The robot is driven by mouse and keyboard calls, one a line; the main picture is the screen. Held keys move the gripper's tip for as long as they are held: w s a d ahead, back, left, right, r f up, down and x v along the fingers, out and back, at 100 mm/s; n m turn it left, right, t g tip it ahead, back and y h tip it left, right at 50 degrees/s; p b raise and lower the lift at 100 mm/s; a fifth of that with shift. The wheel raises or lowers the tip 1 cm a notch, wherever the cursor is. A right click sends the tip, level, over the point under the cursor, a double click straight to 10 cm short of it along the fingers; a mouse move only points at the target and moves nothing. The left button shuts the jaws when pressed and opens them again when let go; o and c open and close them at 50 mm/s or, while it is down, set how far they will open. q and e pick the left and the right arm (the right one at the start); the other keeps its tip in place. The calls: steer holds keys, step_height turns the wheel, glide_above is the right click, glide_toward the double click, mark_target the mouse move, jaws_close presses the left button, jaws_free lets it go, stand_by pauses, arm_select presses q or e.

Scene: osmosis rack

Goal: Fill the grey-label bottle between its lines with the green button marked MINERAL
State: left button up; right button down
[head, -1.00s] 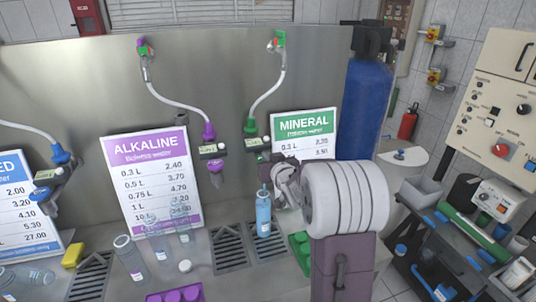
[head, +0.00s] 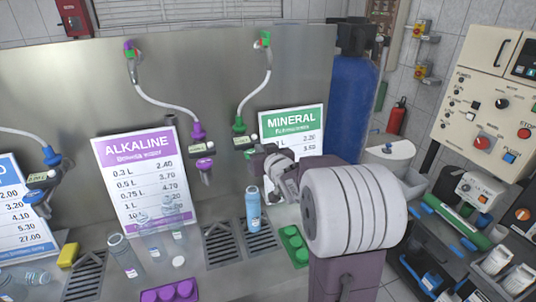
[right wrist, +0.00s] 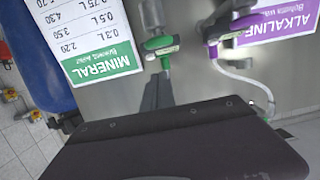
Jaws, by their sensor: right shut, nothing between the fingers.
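A bottle (head: 253,210) with bluish contents stands upright on the drip grate under the green MINERAL tap (head: 241,140). Its label colour and fill lines are too small to make out. My right gripper (head: 257,160) is shut and empty, right by the tap's small panel, above the bottle. In the right wrist view the dark finger tips (right wrist: 158,92) point at the green tap (right wrist: 160,44); whether they touch its button I cannot tell. The MINERAL price sign (head: 292,135) stands behind, partly covered by my right arm. My left gripper is out of view.
Several clear bottles (head: 125,256) stand to the left, before the ALKALINE sign (head: 138,175). A purple holder (head: 170,291) lies at the front and a green holder (head: 294,245) right of the grate. A blue tank (head: 354,115) stands at the back right.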

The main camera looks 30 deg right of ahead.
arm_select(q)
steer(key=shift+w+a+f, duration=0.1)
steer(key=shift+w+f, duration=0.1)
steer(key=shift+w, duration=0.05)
arm_select(e)
steer(key=v, duration=0.5)
steer(key=shift+a, duration=0.2)
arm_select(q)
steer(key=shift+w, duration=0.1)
arm_select(e)
steer(key=shift+w, duration=0.15)
steer(key=shift+r, duration=0.1)
